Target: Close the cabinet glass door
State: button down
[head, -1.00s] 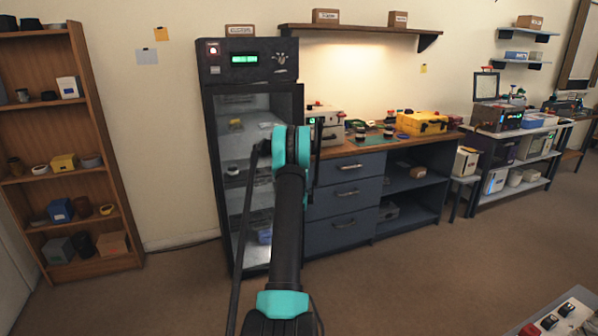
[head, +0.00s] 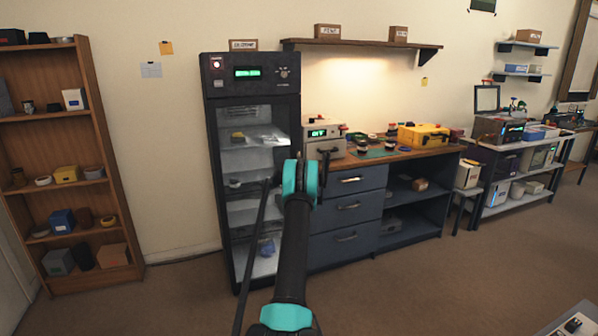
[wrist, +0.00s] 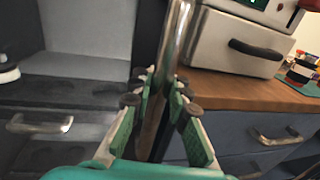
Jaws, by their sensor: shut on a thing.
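The dark upright cabinet (head: 209,140) stands left of the workbench, with its lit shelves showing. Its glass door is hard to make out in the head view, and how far it stands open cannot be told. My gripper (head: 301,178) is in front of the cabinet's right edge, its fingers mostly hidden by my arm. In the wrist view my gripper (wrist: 155,105) has its green-padded fingers on both sides of an upright metal bar (wrist: 178,35), which looks like the door handle. The gripper is shut on it. A grey pane left of the bar seems to mirror drawers.
The blue drawer unit (head: 348,205) and its wooden worktop (head: 365,160) stand just right of the cabinet. A grey instrument (head: 324,134) sits near the worktop's left end. A wooden bookcase (head: 95,130) is at the left. The floor (head: 185,300) between is clear.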

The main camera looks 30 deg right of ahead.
jog(key=c, duration=1.4)
grip_release()
jog(key=shift+w, duration=0.1)
jog(key=shift+c, duration=0.2)
jog(key=v, duration=1.2)
